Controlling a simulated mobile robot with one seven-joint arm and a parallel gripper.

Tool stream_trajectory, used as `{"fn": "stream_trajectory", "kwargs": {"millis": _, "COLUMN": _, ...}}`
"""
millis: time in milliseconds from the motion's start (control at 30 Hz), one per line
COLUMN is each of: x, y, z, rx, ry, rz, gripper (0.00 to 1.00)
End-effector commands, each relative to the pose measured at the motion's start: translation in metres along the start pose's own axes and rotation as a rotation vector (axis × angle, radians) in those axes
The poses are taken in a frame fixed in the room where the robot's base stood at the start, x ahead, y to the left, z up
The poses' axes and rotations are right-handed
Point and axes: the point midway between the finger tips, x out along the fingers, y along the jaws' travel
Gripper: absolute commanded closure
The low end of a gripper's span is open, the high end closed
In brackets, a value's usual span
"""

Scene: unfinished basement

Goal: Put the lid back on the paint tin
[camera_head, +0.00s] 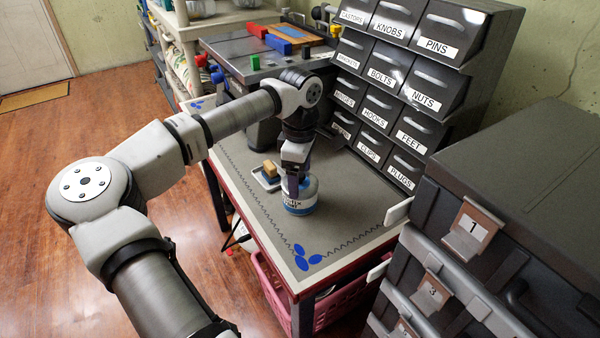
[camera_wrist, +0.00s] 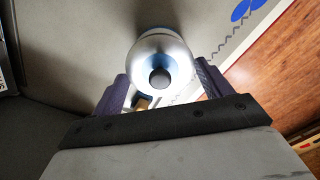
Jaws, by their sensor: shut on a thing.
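The paint tin (camera_head: 300,207), pale with a blue band, stands upright on the grey workbench top (camera_head: 345,205) near its front corner. My gripper (camera_head: 293,191) points down at the tin and hides part of its top. In the wrist view a round silvery lid (camera_wrist: 147,53) with a dark central knob (camera_wrist: 160,78) lies between the two fingers of my gripper (camera_wrist: 161,80).
Labelled drawers (camera_head: 400,90) rise at the back, and a dark numbered cabinet (camera_head: 520,170) stands at the right. The bench right of the tin is clear. A pink basket (camera_head: 335,305) is underneath.

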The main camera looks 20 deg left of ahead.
Motion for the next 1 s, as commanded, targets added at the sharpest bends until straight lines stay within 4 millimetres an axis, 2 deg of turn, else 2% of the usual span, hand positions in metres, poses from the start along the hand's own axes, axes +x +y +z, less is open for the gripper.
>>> {"fn": "stream_trajectory", "kwargs": {"millis": 367, "x": 0.0002, "y": 0.0001, "z": -0.0001, "rx": 0.000, "ry": 0.000, "rz": 0.000, "gripper": 0.44}}
{"fn": "stream_trajectory", "kwargs": {"millis": 400, "x": 0.0002, "y": 0.0001, "z": -0.0001, "rx": 0.000, "ry": 0.000, "rz": 0.000, "gripper": 0.19}}
{"fn": "stream_trajectory", "kwargs": {"millis": 567, "x": 0.0002, "y": 0.0000, "z": -0.0001, "rx": 0.000, "ry": 0.000, "rz": 0.000, "gripper": 0.00}}
{"fn": "stream_trajectory", "kwargs": {"millis": 1000, "x": -0.0024, "y": 0.0001, "z": 0.0000, "rx": 0.000, "ry": 0.000, "rz": 0.000, "gripper": 0.00}}
